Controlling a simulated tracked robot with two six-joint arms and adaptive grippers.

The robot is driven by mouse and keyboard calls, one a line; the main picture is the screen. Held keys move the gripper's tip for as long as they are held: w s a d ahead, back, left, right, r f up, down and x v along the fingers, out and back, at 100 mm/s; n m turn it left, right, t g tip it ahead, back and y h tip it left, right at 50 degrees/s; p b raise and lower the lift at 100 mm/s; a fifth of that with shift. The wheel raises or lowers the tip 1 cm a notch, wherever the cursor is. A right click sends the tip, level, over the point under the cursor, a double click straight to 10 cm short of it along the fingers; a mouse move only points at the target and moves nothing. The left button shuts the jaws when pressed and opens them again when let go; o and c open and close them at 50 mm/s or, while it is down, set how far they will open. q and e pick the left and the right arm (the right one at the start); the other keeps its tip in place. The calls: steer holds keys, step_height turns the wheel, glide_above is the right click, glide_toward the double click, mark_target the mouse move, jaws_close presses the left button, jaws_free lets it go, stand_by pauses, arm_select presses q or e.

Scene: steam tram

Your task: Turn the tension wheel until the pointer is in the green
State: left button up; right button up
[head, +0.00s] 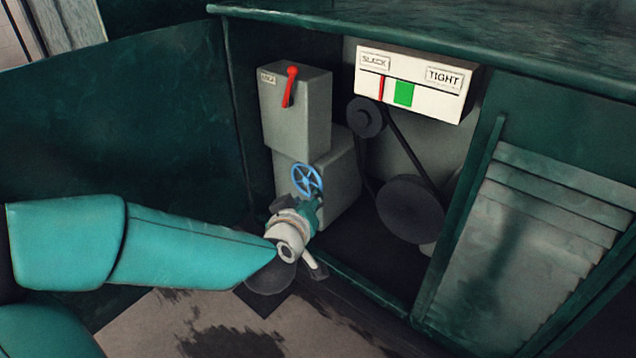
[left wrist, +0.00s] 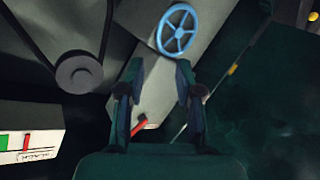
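The blue spoked tension wheel (head: 307,180) is on the front of a grey box inside the open cabinet. It also shows in the left wrist view (left wrist: 176,29), beyond the fingertips. My left gripper (head: 309,203) is just below and in front of the wheel in the head view. In the left wrist view its two fingers (left wrist: 160,75) stand apart with nothing between them. The gauge (head: 415,82) reads SLACK at left and TIGHT at right. Its red pointer (head: 382,88) is left of the green band (head: 404,93). My right gripper is not in view.
A grey box with a red lever (head: 290,87) stands above and behind the wheel. A belt runs over a small pulley (head: 366,117) and a large pulley (head: 410,209) to the right. The cabinet door (head: 130,130) stands open at left. A louvred panel (head: 540,220) is at right.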

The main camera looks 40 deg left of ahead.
mark_target(318, 182)
arm_select(q)
steer(key=p+x, duration=0.1)
steer(key=x, duration=1)
steer(key=shift+w+f, duration=0.1)
steer(key=shift+f, duration=0.1)
jaws_close()
